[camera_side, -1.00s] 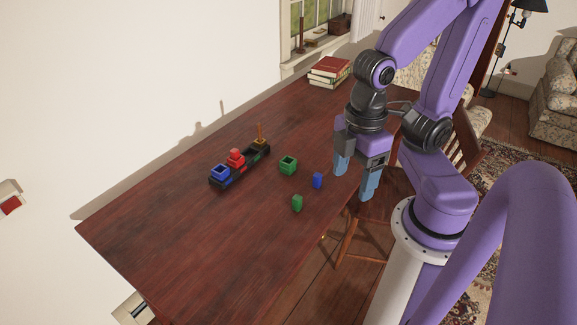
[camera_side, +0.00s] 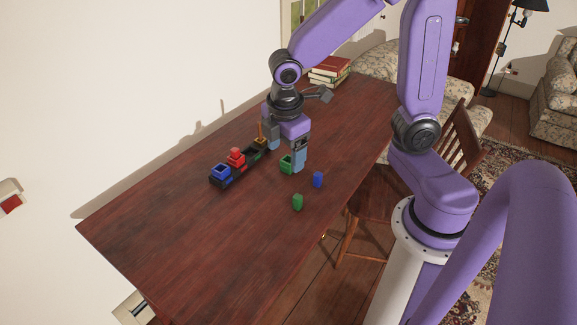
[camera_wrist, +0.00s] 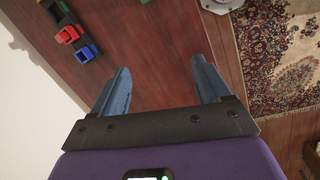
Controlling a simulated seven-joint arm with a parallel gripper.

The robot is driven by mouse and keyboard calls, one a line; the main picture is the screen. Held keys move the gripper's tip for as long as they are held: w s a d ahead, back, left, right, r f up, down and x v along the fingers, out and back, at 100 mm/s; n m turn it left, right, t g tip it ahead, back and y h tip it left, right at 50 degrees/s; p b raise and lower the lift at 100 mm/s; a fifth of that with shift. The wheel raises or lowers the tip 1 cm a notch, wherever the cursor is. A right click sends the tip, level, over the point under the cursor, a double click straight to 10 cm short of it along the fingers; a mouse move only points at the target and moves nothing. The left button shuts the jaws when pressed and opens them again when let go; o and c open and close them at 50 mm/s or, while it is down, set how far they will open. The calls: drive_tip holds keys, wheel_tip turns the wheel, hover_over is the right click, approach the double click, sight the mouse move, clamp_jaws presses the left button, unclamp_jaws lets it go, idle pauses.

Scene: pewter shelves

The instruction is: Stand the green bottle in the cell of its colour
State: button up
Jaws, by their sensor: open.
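A small green upright piece (camera_side: 297,202), which looks like the green bottle, stands on the table near its front edge. A hollow square green block (camera_side: 286,164) stands behind it. The dark rack (camera_side: 233,181) lies farther left with a row of coloured cells; a green-marked cell (camera_side: 254,154) is toward its far end. My gripper (camera_side: 286,150) is open and empty, fingers pointing down. Its right finger partly covers the hollow green block in the side view; height above it is unclear. The wrist view shows the open fingers (camera_wrist: 160,68) and part of the rack (camera_wrist: 78,30).
A small blue piece (camera_side: 318,179) stands right of the hollow green block. Books (camera_side: 330,69) lie at the far end. The near-left table is clear.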

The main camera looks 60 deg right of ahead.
drive_tip(key=w+d+f+n+h, duration=0.1)
drive_tip(key=w+d+f, duration=0.3)
drive_tip(key=w+d, duration=0.45)
drive_tip(key=n+g+h, duration=0.1)
drive_tip(key=n+h, duration=0.1)
approach(287, 158)
drive_tip(key=x, duration=0.2)
drive_tip(key=s+x, duration=0.1)
drive_tip(key=x, duration=0.4)
drive_tip(key=shift+s+a+f, duration=0.2)
drive_tip(key=shift+a+f, duration=0.1)
drive_tip(key=shift+a, duration=0.05)
drive_tip(key=c, duration=1.2)
